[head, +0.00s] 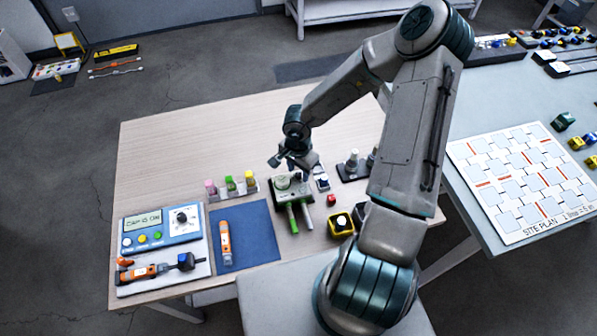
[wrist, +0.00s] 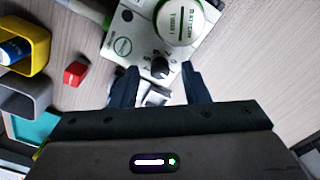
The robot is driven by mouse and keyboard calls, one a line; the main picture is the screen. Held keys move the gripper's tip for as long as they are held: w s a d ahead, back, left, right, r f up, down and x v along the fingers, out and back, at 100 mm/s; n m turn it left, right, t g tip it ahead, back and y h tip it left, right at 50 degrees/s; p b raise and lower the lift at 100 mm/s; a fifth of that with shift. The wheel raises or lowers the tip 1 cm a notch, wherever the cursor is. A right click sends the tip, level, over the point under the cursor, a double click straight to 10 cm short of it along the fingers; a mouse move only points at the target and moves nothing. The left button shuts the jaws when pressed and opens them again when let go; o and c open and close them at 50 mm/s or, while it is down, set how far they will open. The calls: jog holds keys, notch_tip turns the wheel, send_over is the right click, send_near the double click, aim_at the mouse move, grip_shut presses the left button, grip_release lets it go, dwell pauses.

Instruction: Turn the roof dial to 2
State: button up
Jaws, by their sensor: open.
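The pale device (head: 293,190) with green and grey legs lies on the wooden table; it also shows at the top of the wrist view (wrist: 118,62). It carries a large round white cap (wrist: 180,22) with green lettering. Below the cap is a small black dial (wrist: 160,67) with numerals printed around it, partly legible; I cannot tell which one it points to. My gripper (head: 281,160) is above the device's far side. In the wrist view my gripper (wrist: 158,85) is open, with one dark finger on each side just below the dial, and nothing held. Contact is not visible.
A red cube (wrist: 75,73) and a yellow bin (wrist: 40,42) with a blue item stand beside the device. A blue control box (head: 160,230), a blue mat (head: 258,242) with an orange tool (head: 226,242), and several capped bottles (head: 230,185) lie left. The table's back is clear.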

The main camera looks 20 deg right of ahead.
jog(key=shift+f, duration=0.25)
grip_shut()
jog(key=shift+r+m+p, duration=0.2)
jog(key=shift+m+p, duration=0.1)
jog(key=shift+p, duration=0.4)
